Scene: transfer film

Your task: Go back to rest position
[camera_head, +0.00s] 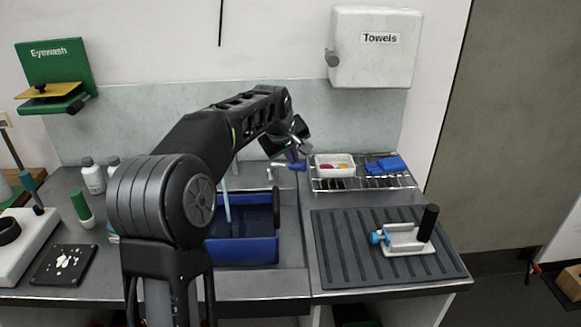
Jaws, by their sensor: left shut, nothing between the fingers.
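My left arm comes in from the lower left and reaches across the middle of the counter. My left gripper (297,152) is at its far end, above the back of the counter near the tap, just left of the wire rack. It is small in view, shut and holds nothing. My right gripper is not in view. A white device with a black upright handle (407,240) stands on the dark ribbed mat (340,262), away from the gripper.
A blue basin (245,252) sits in the sink, partly behind my arm. The wire rack (352,184) holds a white tray (334,160) and blue items (385,165). Bottles (93,176) and a black plate (50,279) stand left. A towel box (372,50) hangs above.

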